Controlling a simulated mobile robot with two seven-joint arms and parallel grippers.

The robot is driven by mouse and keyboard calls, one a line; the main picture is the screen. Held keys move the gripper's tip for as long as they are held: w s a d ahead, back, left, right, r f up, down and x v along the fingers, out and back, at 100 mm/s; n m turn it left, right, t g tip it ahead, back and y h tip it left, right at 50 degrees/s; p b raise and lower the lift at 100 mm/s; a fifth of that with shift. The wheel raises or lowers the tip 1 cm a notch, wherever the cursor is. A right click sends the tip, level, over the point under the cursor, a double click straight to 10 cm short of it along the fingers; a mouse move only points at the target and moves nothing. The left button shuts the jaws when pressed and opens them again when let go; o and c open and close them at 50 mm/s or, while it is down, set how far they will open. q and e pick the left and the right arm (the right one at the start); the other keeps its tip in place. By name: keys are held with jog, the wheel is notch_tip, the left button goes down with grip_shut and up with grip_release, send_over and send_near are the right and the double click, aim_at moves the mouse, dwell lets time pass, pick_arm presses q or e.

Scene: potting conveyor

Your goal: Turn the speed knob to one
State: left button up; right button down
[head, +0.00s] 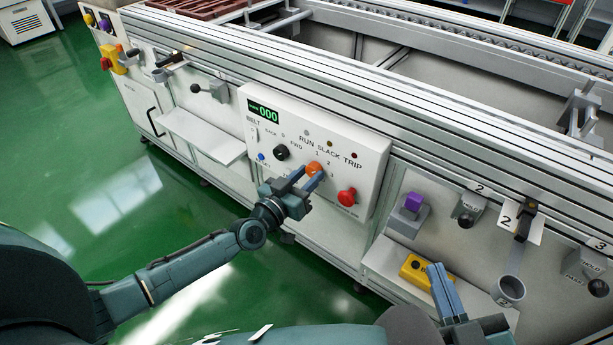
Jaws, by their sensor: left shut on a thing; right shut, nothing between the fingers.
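The control panel (379,160) on the conveyor's front carries an orange knob (314,168), with the numbers 1, 2 and 3 printed around it. I take it as the speed knob. My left gripper (307,177) reaches up to it from below left and is shut on it. The fingers hide its lower part, and I cannot read where it points. My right gripper (437,268) is shut and empty at the lower right, by a yellow box (413,271).
A black knob (281,152) sits left of the orange one, and a red button (347,197) sits to its right. The green display (263,111) reads 000. A purple-topped part (413,202), a hanging cup (511,290) and small levers line the front at right.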

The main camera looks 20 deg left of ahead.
pick_arm(q)
jog(key=shift+c, duration=1.2)
jog(key=n, duration=0.6)
jog(key=shift+f+n+b, duration=0.1)
jog(key=shift+n+b, duration=0.3)
jog(key=shift+n, duration=1.1)
pick_arm(e)
jog(key=shift+s+a+f+y, duration=0.1)
jog(key=shift+a+f+y, duration=0.1)
jog(key=shift+y, duration=0.1)
jog(key=shift+r, duration=0.3)
